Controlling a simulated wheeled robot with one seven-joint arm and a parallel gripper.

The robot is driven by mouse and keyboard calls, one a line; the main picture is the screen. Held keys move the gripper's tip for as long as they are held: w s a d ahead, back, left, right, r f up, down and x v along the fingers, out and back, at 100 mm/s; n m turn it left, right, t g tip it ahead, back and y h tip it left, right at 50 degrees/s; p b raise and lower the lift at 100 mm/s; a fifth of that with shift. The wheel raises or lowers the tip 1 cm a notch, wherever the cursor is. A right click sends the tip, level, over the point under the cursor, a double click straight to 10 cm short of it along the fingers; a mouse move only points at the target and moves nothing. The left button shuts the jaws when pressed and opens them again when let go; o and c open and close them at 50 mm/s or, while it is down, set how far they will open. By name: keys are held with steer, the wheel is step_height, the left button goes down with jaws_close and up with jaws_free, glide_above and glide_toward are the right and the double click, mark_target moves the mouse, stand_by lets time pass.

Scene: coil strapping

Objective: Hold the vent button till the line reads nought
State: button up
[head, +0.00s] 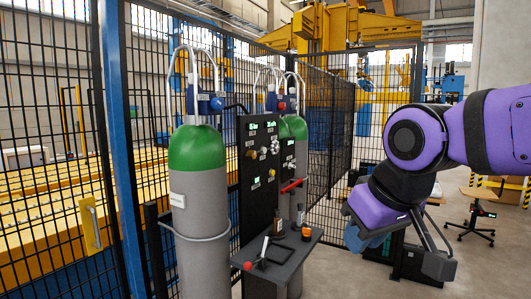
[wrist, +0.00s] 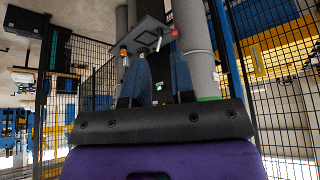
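The black panel (head: 245,205) stands between gas cylinders in the head view. It carries small green readouts (head: 254,127), too small to read. A yellow knob (head: 250,153), a pale handwheel (head: 275,146) and a red lever (head: 293,185) are on or beside it. I cannot tell which part is the vent button. A red knob (head: 248,265) sits on the shelf below. My gripper (head: 366,238) hangs right of the panel, apart from it, partly hidden by my wrist. In the wrist view my gripper (wrist: 155,75) shows two blue fingers spread apart, with nothing seen held.
A green-topped grey cylinder (head: 198,190) stands left of the panel, with others behind. The dark shelf (head: 290,257) juts out in front and carries small items, including an orange-topped one (head: 306,231). Mesh fencing (head: 60,120) runs behind. A stool (head: 478,205) stands at right.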

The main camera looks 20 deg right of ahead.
jaws_close()
stand_by(1.4)
